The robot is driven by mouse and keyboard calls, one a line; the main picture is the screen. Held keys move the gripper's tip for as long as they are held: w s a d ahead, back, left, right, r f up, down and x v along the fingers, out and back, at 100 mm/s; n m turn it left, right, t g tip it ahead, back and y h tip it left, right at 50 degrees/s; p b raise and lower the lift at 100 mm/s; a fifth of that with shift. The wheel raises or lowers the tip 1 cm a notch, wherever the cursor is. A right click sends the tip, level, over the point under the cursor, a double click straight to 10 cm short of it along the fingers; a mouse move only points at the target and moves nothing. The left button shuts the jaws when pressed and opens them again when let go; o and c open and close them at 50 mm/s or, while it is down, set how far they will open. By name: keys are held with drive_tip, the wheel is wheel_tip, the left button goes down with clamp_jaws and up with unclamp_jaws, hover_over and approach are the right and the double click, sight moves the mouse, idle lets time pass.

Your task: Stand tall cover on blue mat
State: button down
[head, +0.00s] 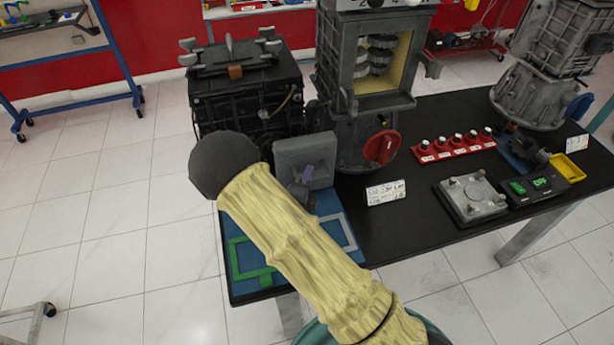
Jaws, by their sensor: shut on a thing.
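The blue mat (327,204) lies at the left end of the black table, with a green outline (240,258) and a pale grey outline (348,236) on it. A grey, squarish cover (300,152) stands roughly upright at the mat's back edge, in front of the engines. My gripper (304,186) is shut on the cover near a small purple part. My sleeved arm hides much of the mat and part of the gripper. I cannot tell whether the cover touches the mat.
A black engine (245,95) and a cutaway engine (340,90) with a red disc (381,147) stand close behind. Right are a label card (386,192), a red knob strip (455,146), a grey plate (470,198) and a yellow tray (567,167). The table's middle front is clear.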

drive_tip(key=shift+f, duration=0.15)
drive_tip(key=c, duration=1.5)
unclamp_jaws()
drive_tip(key=b+v, duration=0.3)
drive_tip(key=v, duration=0.9)
drive_tip(key=shift+s, duration=0.1)
